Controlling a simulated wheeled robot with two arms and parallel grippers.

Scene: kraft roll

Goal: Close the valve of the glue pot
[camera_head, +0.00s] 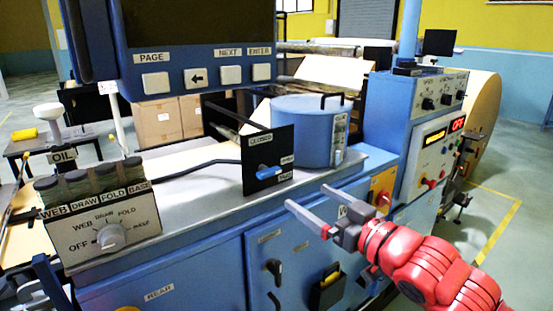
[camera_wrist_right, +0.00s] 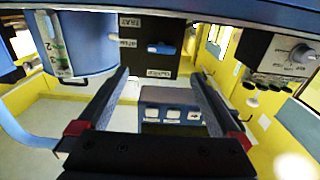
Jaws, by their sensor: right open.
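The glue pot (camera_head: 303,128) is a blue drum with a dark handle on the metal bench top. In front of it stands a black plate (camera_head: 255,150) labelled CLOSED at the top, with smaller labels at its right. The blue valve lever (camera_head: 268,172) lies about level across the plate, off the CLOSED label. In the right wrist view the picture is upside down, and the lever (camera_wrist_right: 162,48) shows beyond the fingertips. My right gripper (camera_head: 307,196) is open and empty, to the right of and below the plate, apart from the lever. My left gripper is not in view.
A selector box (camera_head: 98,235) with a knob stands at the left of the bench, with jars on it. A panel with PAGE, NEXT and ENTER buttons (camera_head: 200,76) hangs above. A blue control cabinet (camera_head: 425,150) rises at the right.

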